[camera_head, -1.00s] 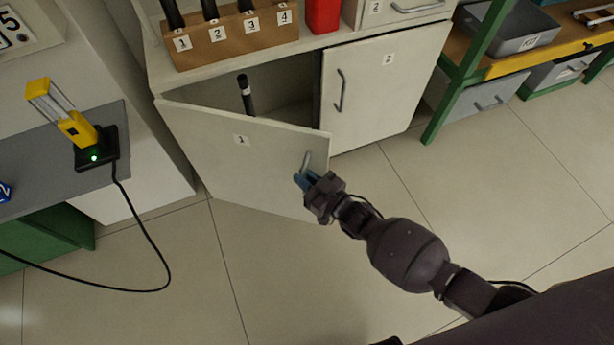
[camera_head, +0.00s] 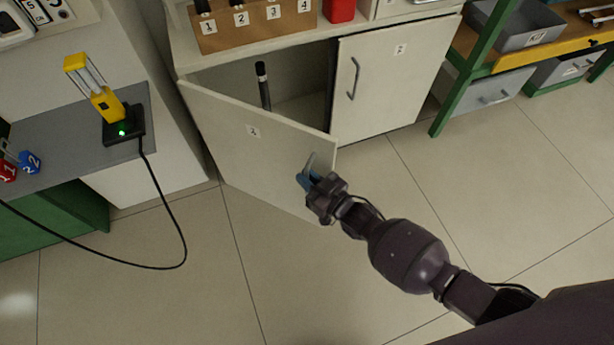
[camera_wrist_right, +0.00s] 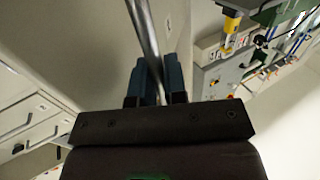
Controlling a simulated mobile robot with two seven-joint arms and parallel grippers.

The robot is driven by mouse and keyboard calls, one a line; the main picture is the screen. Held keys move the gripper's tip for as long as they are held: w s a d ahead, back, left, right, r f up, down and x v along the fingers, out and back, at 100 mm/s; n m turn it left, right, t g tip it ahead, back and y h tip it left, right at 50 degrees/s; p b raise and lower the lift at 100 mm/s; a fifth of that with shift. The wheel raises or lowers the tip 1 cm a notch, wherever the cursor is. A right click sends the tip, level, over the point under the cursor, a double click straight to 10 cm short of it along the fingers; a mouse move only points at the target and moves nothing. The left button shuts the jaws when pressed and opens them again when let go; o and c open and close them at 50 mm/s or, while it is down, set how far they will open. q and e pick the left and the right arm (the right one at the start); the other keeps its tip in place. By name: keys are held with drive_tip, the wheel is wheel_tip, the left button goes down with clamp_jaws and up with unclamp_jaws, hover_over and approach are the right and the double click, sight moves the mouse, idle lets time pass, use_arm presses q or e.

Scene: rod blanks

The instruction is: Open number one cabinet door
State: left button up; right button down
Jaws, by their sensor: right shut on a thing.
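The number one cabinet door (camera_head: 250,140) stands ajar, swung out from its left side, with its label 1 on the face. My right gripper (camera_head: 308,180) is shut on the door's metal handle (camera_head: 311,161) near the free edge. In the right wrist view the handle (camera_wrist_right: 146,35) runs between the two blue fingers of the right gripper (camera_wrist_right: 154,82). Inside the opening a dark rod (camera_head: 262,85) with a pale band stands upright. My left gripper is not in view.
The number two door (camera_head: 395,80) is closed beside the opening. A holder block (camera_head: 260,30) numbered 1 to 4 and a red container (camera_head: 339,10) sit on top. A grey-topped bench (camera_head: 75,140) with a yellow device (camera_head: 100,95) and black cable stands left. The floor (camera_head: 300,290) is clear.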

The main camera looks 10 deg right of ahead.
idle(0.4)
drive_tip(key=c, duration=1.2)
unclamp_jaws()
drive_tip(key=shift+s, duration=0.15)
